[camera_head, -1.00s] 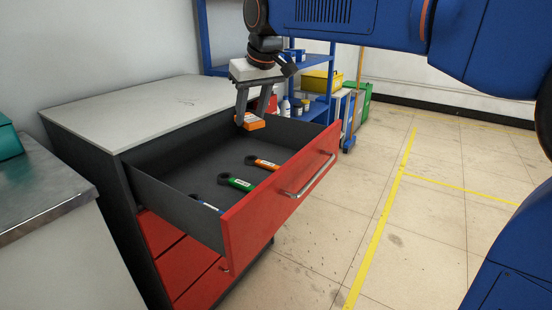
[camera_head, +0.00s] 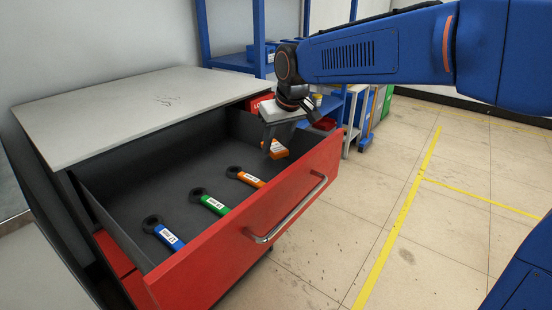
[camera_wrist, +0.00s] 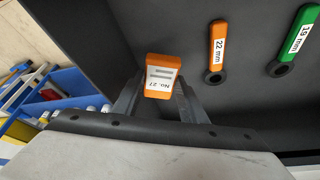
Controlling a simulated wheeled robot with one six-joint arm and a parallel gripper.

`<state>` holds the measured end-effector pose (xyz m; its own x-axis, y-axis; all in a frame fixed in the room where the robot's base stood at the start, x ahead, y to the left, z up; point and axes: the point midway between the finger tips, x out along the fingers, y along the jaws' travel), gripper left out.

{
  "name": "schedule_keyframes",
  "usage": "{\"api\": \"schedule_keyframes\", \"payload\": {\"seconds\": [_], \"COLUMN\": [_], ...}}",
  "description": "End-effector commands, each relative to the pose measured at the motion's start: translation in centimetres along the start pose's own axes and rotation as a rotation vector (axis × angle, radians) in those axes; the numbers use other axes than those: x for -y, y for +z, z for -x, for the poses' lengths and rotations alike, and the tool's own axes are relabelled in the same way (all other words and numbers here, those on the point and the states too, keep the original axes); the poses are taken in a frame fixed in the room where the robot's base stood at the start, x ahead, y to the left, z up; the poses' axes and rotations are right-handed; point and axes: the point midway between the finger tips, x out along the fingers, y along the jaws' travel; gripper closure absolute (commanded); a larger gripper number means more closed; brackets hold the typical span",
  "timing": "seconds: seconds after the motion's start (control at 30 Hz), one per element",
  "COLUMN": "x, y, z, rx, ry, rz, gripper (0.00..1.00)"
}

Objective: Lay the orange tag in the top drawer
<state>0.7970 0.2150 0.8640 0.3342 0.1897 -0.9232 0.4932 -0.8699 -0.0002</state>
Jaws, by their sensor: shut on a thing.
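The top drawer (camera_head: 120,188) of the red and dark grey cabinet is pulled open. My gripper (camera_head: 272,145) is above the far right part of the drawer, pointing down. It is shut on the orange tag (camera_head: 277,149), which hangs inside the drawer's outline; I cannot tell how far above the floor it is. In the wrist view the orange tag (camera_wrist: 163,76) sits between the fingertips (camera_wrist: 160,92), with its label "No. 27" showing.
In the drawer lie an orange wrench (camera_head: 246,178) marked 22 mm, a green wrench (camera_head: 211,203) marked 19 mm and a blue wrench (camera_head: 163,233). The red front (camera_head: 230,245) has a bar handle (camera_head: 290,210). A red box (camera_head: 260,102) shows at the drawer's back corner. Blue shelving (camera_head: 232,60) stands behind.

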Motion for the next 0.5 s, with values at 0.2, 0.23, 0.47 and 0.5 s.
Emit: {"api": "schedule_keyframes", "payload": {"seconds": [0.2,0.23,0.47,0.5], "x": [0.0,0.0,0.0,0.0], "y": [0.5,0.6,1.7,1.9], "z": [-1.3,-1.4,-4.0,-4.4], "rx": [0.000,0.001,0.002,0.002], "ry": [0.000,0.000,0.000,0.000], "rz": [0.000,0.000,0.000,0.000], "gripper": [0.83,0.83,0.83,0.83]}}
